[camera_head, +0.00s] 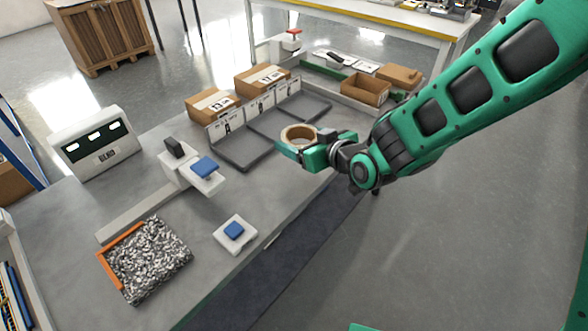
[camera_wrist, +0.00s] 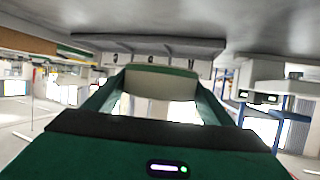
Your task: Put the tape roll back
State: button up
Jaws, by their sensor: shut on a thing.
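The tape roll (camera_head: 299,133) is a tan ring held in my gripper (camera_head: 301,146), over the near edge of the grey table. My gripper is shut on the roll. In the wrist view the pale curved side of the roll (camera_wrist: 160,84) spans between the two green fingers (camera_wrist: 158,98). The roll is held in front of the dark grey trays (camera_head: 252,148), which have white labelled back plates. The space under the roll is partly hidden by my gripper.
Two cardboard boxes (camera_head: 211,105) stand behind the trays, and an open box (camera_head: 365,90) is at the far right end. A display unit (camera_head: 95,141), a dispenser with a blue pad (camera_head: 204,167), a blue button (camera_head: 234,230) and a bin of grey pieces (camera_head: 150,262) occupy the left side.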

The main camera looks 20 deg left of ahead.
aim_at(293, 170)
jog(key=shift+a+r+n+g+y, duration=0.2)
jog(key=shift+a+n+g, duration=0.05)
jog(key=shift+a, duration=0.2)
jog(key=shift+a+r+n+g+y, duration=0.2)
jog(key=shift+a+n+g, duration=0.05)
jog(key=shift+a, duration=0.2)
jog(key=shift+s+a+f, duration=0.1)
jog(key=shift+f, duration=4.7)
jog(key=o, duration=1.2)
jog(key=shift+f, duration=0.15)
jog(key=shift+c, duration=0.2)
